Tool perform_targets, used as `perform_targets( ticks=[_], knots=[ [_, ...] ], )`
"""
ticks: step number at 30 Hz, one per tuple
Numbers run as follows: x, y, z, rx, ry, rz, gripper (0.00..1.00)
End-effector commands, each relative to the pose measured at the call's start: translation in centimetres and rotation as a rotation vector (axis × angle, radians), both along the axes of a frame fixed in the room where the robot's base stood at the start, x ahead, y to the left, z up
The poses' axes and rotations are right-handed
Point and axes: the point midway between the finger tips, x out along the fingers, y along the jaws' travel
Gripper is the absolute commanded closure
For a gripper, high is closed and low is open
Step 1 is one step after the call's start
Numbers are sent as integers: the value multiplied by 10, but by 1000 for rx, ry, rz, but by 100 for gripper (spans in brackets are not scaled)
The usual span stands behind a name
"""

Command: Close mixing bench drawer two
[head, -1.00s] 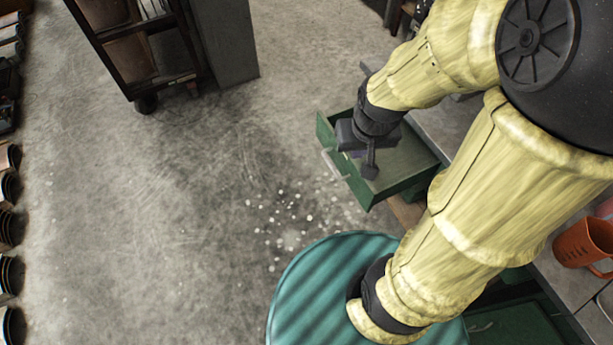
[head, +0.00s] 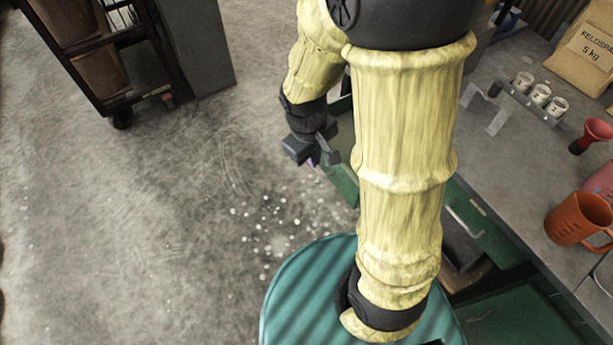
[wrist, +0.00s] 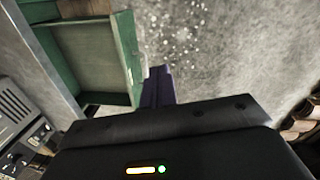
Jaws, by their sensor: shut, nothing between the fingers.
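An open green drawer (head: 342,182) sticks out from the bench in the head view, largely hidden behind my arm. The wrist view shows its green front panel (wrist: 127,58) and its empty-looking grey-green inside (wrist: 88,55). No drawer number is readable. My gripper (head: 325,158) is shut and empty by the drawer's outer end. In the wrist view its dark fingers (wrist: 158,86) point just past the lower end of the front panel, on its outer side. I cannot tell whether they touch it. The drawer's handle is hidden.
The bench top (head: 530,165) at right holds an orange jug (head: 578,218), a red funnel (head: 590,135), several small numbered cups (head: 540,94) and a feldspar bag (head: 585,50). A wheeled rack (head: 95,50) stands at upper left. The floor (head: 150,210) left of the drawer is clear.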

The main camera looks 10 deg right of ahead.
Motion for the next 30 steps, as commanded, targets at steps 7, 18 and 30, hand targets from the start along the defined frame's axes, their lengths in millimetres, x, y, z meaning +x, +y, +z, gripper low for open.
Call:
perform_targets(
  ticks=[7,18,30],
  knots=[
    [29,35,-101,-282,211,549,100],
    [73,91,-187,-769,432,1187,100],
    [78,98,-188,-824,451,1243,100]
  ],
)
